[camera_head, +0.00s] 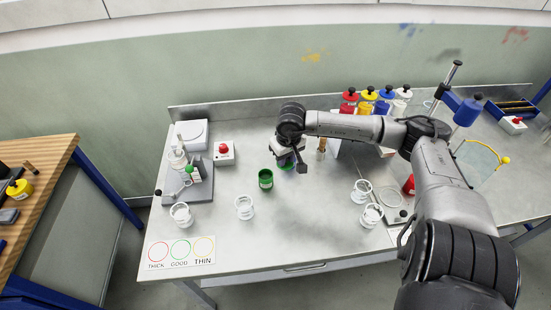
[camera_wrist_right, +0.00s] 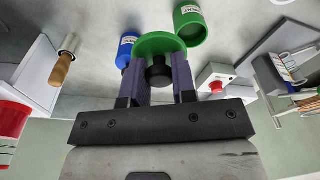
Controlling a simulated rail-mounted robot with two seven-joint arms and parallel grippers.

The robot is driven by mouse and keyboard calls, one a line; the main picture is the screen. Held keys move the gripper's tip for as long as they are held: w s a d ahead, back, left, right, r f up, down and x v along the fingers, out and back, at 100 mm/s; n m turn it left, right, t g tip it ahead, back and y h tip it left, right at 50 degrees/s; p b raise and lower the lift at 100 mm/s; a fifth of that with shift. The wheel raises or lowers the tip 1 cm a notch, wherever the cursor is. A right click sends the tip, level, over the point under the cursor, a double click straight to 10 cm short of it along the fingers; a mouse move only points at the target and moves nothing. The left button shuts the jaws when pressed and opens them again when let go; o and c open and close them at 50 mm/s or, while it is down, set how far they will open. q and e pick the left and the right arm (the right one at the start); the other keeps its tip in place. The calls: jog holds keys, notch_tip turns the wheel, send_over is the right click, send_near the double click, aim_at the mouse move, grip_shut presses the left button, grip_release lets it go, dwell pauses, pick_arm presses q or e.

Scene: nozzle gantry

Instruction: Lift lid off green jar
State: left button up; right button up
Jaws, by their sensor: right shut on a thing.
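The green jar (camera_head: 266,180) stands upright and open on the metal bench, left of my right gripper in the head view. It also shows in the wrist view (camera_wrist_right: 190,26), just beyond the lid. The green lid (camera_wrist_right: 160,43) is a flat disc with a black knob (camera_wrist_right: 157,75). My right gripper (camera_wrist_right: 159,68) is shut on that knob, one finger on each side. In the head view the lid (camera_head: 287,168) shows as a sliver of green under my right gripper (camera_head: 290,161), apart from the jar. My left gripper is not in view.
A blue jar (camera_wrist_right: 127,49) stands close to the lid. Clear cups (camera_head: 244,207) stand in front. Several coloured bottles (camera_head: 367,100) line the back. Bare bench lies front centre.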

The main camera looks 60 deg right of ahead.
jog(key=shift+s+d+r+p, duration=0.1)
jog(key=shift+s+r+p, duration=0.2)
jog(key=shift+s, duration=0.3)
jog(key=shift+s+d+r+p, duration=0.1)
jog(key=shift+s+r+p, duration=0.1)
jog(key=shift+s+r, duration=0.3)
jog(key=s+f+m+b, duration=0.1)
jog(key=s+f+b, duration=0.1)
jog(key=s+f, duration=0.7)
jog(key=s+r+m+b, duration=0.1)
jog(key=s+r+m, duration=0.1)
jog(key=s, duration=0.2)
jog(key=m+b, duration=0.1)
jog(key=b, duration=0.1)
send_near(296, 191)
jog(key=shift+s+d+f, duration=0.3)
jog(key=shift+s+f, duration=0.15)
jog(key=shift+f, duration=0.25)
jog(key=shift+w+f, duration=0.45)
jog(key=shift+w, duration=0.35)
notch_tip(296, 191, down, 4)
jog(key=shift+a+f+b, duration=0.1)
jog(key=shift+b, duration=0.4)
